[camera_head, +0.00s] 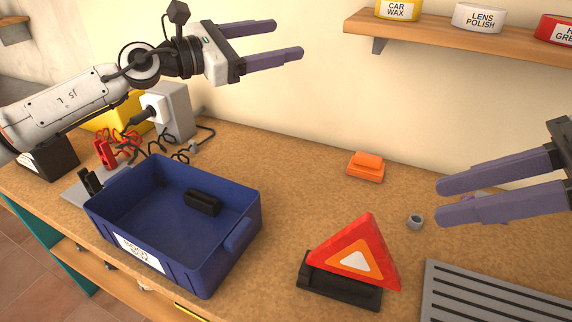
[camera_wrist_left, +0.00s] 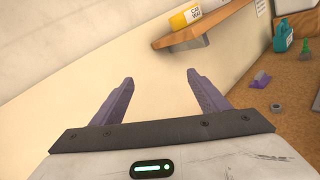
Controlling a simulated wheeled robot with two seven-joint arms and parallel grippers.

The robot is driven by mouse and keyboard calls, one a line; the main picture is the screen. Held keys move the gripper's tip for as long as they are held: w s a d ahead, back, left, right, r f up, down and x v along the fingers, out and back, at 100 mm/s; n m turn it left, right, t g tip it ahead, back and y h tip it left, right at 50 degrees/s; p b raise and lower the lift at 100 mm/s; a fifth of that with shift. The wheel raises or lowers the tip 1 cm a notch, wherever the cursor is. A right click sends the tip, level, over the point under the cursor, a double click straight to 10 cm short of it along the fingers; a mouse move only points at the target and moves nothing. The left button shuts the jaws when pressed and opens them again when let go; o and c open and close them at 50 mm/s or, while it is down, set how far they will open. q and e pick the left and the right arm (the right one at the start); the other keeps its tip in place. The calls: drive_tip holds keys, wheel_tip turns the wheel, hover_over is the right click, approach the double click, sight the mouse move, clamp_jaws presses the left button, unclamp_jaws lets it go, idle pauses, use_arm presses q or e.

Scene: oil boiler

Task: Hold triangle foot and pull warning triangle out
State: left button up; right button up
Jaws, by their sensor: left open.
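The red and orange warning triangle (camera_head: 371,240) with a white centre stands upright in its black triangle foot (camera_head: 340,285) on the workbench, in the head view. My left gripper (camera_head: 288,39) is open and empty, high above the bench near the wall, far from the triangle. Its two purple fingers also show apart in the left wrist view (camera_wrist_left: 159,82), with only wall between them. My right gripper (camera_head: 438,200) comes in from the right edge, open and empty, to the right of the triangle and apart from it.
A blue box (camera_head: 147,235) with a black block (camera_head: 203,202) inside stands left of the triangle. An orange block (camera_head: 366,166), a small grey ring (camera_head: 415,221) and a slotted grey grate (camera_head: 440,295) lie nearby. A shelf (camera_head: 450,38) with tins hangs on the wall.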

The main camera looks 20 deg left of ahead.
use_arm(q)
drive_tip(key=s+d+f+m+g, duration=0.3)
drive_tip(key=d+m+g, duration=0.1)
drive_tip(key=d, duration=0.1)
drive_tip(key=m+g+y, duration=0.3)
drive_tip(key=g+y, duration=0.3)
drive_tip(key=g, duration=0.5)
approach(307, 261)
drive_tip(key=f, duration=0.1)
drive_tip(key=x, duration=1)
drive_tip(key=shift+w, duration=0.25)
drive_tip(key=c, duration=1.2)
